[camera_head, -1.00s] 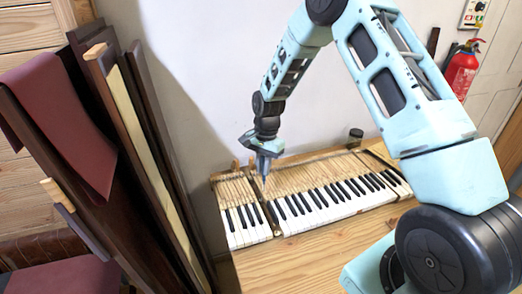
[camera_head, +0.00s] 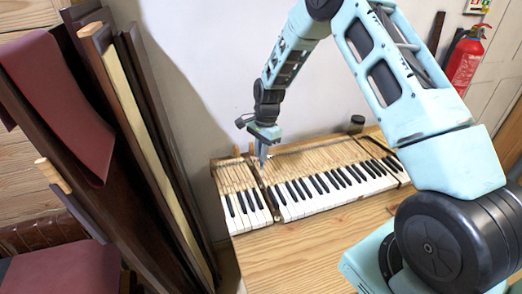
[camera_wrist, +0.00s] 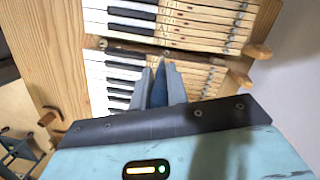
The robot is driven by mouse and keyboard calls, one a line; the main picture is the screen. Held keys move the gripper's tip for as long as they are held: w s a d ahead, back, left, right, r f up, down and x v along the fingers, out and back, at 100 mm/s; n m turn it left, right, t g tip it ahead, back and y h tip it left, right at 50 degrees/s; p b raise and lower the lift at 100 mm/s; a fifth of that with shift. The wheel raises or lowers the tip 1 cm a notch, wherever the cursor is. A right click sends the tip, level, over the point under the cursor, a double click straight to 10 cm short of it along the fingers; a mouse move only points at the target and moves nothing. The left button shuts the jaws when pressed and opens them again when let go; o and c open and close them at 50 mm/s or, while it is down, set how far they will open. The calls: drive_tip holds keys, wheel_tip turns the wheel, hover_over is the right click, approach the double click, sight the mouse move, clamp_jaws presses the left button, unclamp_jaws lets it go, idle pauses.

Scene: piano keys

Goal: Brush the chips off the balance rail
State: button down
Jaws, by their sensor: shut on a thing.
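My gripper (camera_head: 262,158) hangs over the back of the piano keys, near the dark strip between two groups of keys. In the wrist view my gripper (camera_wrist: 160,86) is shut on a narrow blue thing (camera_wrist: 160,80), perhaps the brush; its lower end is hard to make out. The piano keys (camera_head: 325,186) have white and black fronts and bare wooden backs. A dark wooden strip with screws (camera_wrist: 125,47) runs between the key groups. I cannot clearly pick out the balance rail or any chips; the gripper hides part of the keys in the wrist view.
The keyboard lies on a wooden bench (camera_head: 300,250) with bare room in front. A dark jar (camera_head: 357,123) stands behind the keys. Tall wooden panels (camera_head: 130,110) lean at the left. A fire extinguisher (camera_head: 463,62) hangs at the far right.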

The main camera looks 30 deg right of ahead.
sight(261, 165)
drive_tip(key=shift+f+b, duration=1.3)
drive_tip(key=shift+f, duration=1.15)
drive_tip(key=shift+f, duration=0.55)
drive_tip(key=shift+s, duration=0.1)
drive_tip(key=shift+s+a+r, duration=0.1)
drive_tip(key=shift+s, duration=0.15)
drive_tip(key=shift+w, duration=0.1)
drive_tip(key=shift+s, duration=0.2)
idle(0.3)
drive_tip(key=shift+w, duration=0.1)
drive_tip(key=shift+w, duration=0.3)
